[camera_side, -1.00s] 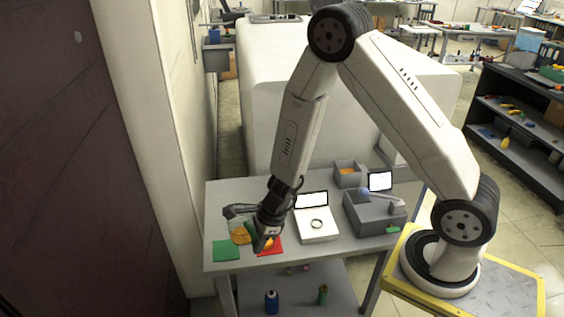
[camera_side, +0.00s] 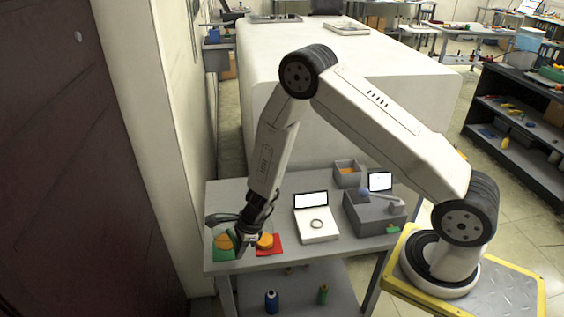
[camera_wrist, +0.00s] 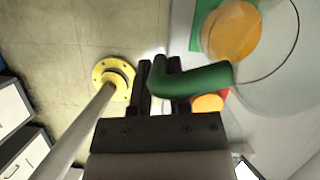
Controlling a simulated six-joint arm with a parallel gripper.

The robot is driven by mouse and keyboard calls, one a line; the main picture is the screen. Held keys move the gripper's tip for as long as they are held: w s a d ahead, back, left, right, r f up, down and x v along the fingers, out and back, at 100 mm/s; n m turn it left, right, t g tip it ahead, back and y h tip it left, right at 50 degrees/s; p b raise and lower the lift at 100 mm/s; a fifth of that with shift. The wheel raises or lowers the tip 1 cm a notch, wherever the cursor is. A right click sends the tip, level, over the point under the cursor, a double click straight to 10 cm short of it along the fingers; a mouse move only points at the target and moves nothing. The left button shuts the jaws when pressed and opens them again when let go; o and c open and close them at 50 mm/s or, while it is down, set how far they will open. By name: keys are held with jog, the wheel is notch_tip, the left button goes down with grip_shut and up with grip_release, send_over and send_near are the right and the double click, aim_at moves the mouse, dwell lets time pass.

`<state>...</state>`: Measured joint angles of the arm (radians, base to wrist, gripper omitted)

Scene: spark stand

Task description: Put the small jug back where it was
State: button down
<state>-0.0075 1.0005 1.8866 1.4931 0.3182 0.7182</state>
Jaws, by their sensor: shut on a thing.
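The small jug (camera_wrist: 285,82) looks clear, with a green handle (camera_wrist: 205,80) and an orange disc-shaped content (camera_wrist: 232,30) seen through it. My gripper (camera_wrist: 160,72) is shut on the handle in the wrist view. In the side view, my gripper (camera_side: 240,243) is low at the left end of the table, with the jug's orange content (camera_side: 222,240) to its left over the green square (camera_side: 222,254). I cannot tell whether the jug touches the square. A red square (camera_side: 277,250) with an orange round thing (camera_side: 265,241) on it lies just right of my gripper.
A white scale (camera_side: 318,230) with a ring on it stands mid-table. A grey box (camera_side: 372,222) and a small grey bin (camera_side: 349,170) stand to the right. Bottles (camera_side: 271,301) stand on the lower shelf. The wall is close on the left.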

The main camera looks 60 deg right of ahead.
jog(key=shift+w+f, duration=0.1)
jog(key=shift+w+f, duration=0.15)
jog(key=shift+f, duration=1.55)
jog(key=shift+f, duration=0.15)
jog(key=c, duration=0.6)
grip_release()
jog(key=shift+v, duration=6.15)
